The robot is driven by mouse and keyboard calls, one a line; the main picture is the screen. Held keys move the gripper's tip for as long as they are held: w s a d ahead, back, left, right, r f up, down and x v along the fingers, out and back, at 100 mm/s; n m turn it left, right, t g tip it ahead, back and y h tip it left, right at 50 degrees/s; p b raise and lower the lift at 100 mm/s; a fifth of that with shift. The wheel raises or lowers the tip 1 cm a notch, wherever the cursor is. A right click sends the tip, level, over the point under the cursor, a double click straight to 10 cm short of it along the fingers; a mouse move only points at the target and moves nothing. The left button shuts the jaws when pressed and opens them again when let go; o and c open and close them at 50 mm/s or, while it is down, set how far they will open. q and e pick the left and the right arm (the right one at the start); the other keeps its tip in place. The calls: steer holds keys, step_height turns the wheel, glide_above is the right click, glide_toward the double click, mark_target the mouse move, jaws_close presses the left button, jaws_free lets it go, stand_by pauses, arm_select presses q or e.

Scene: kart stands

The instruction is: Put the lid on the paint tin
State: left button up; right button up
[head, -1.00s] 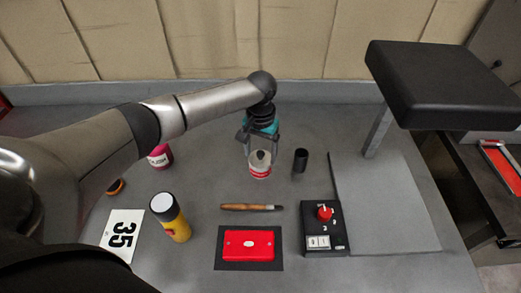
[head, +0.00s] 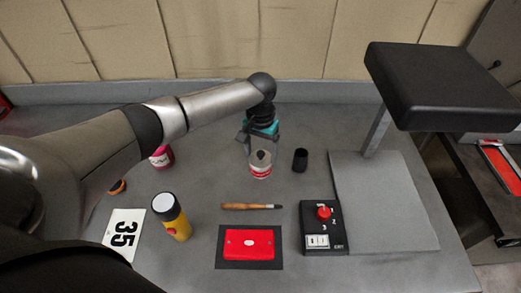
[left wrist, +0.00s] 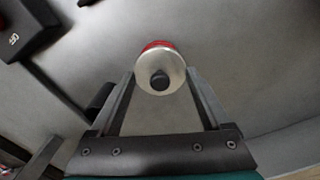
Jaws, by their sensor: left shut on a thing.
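My left gripper (head: 260,158) reaches down from above and is shut on the lid (left wrist: 160,71), a pale metal disc with a dark knob, held between its two fingers. The paint tin (head: 259,174), with a red and white side, stands on the grey table directly under the lid. In the left wrist view a red edge of the tin (left wrist: 158,45) shows just beyond the lid. The lid looks level and roughly over the tin. I cannot tell whether it touches the rim, as the lid and fingers hide the tin's top. My right gripper is not in view.
A black cylinder (head: 300,160) stands close right of the tin. A wooden-handled tool (head: 251,206), red box (head: 248,244) and control box (head: 323,226) lie in front. A black padded block (head: 440,85) overhangs the right.

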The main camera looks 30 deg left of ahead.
arm_select(q)
steer(key=shift+f+p, duration=0.15)
steer(key=shift+p, duration=0.45)
stand_by(1.1)
jaws_close()
steer(key=o, duration=1)
jaws_free()
steer(key=shift+o, duration=0.2)
steer(key=shift+r+p, duration=3.5)
steer(key=shift+p, duration=0.65)
